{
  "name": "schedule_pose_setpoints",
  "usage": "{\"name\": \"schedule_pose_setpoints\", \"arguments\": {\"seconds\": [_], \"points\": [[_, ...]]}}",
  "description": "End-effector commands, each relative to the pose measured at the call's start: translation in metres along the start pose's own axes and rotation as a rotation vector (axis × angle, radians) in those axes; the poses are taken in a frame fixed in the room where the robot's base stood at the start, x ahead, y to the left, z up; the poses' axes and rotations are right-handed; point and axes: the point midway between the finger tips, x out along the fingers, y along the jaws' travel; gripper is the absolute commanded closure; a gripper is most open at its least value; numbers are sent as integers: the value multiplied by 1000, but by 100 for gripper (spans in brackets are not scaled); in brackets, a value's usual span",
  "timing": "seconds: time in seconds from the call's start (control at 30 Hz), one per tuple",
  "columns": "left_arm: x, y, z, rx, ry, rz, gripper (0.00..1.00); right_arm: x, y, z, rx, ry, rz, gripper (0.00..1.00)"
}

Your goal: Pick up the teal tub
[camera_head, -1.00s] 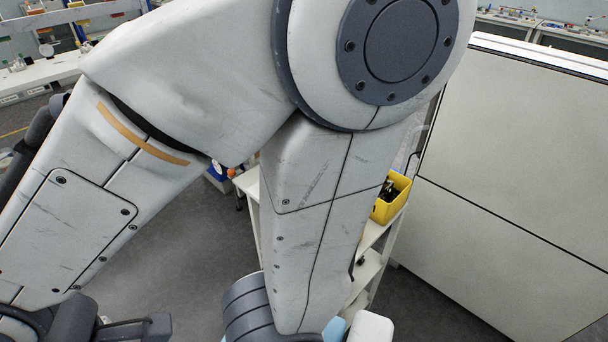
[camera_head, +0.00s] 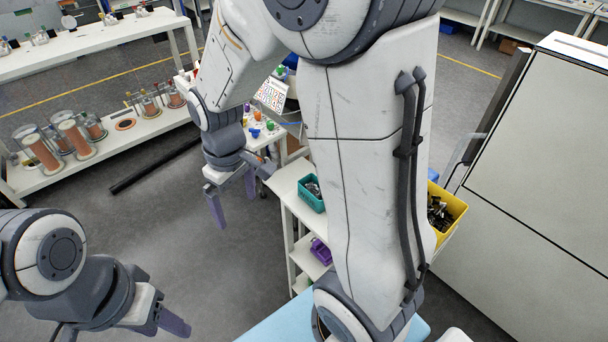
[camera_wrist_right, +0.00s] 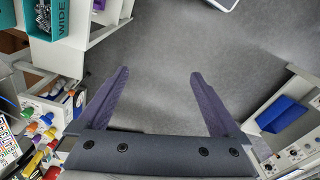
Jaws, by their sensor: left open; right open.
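The teal tub (camera_head: 311,204) stands on the top of a white shelf unit in the head view, with small dark metallic parts inside. My right arm's link stands close to its right side. The tub also shows at the top left of the right wrist view (camera_wrist_right: 72,24), cut off by the frame edge, with the letters WIDE on its side. My right gripper (camera_head: 233,207) is open and empty, left of the shelf unit and apart from the tub; its two fingers show in the right wrist view (camera_wrist_right: 160,85). My left gripper (camera_head: 170,322) is open at the lower left, far from the tub.
The white shelf unit (camera_head: 288,182) has a purple tub (camera_head: 320,252) on a lower level. A yellow bin (camera_head: 447,212) with dark parts stands partly behind my arm. A large pale cabinet (camera_head: 540,170) is at the right. Grey floor lies open left of the shelf.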

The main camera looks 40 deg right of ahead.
Motion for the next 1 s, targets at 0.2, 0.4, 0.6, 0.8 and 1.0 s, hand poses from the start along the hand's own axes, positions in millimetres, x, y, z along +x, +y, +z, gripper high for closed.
{"name": "schedule_pose_setpoints", "arguments": {"seconds": [0.2,0.4,0.6,0.8,1.0], "points": [[-27,2,-2,0,0,0,50,28,155,5,192,-25,20,0],[-36,3,-2,0,0,0,50,54,231,39,273,-33,27,0],[-40,3,-2,0,0,0,50,76,248,51,290,-39,25,0],[-45,3,-2,0,0,0,50,106,248,51,289,-38,26,0],[-48,4,-3,-1,0,0,50,118,248,50,288,-36,28,0]]}}
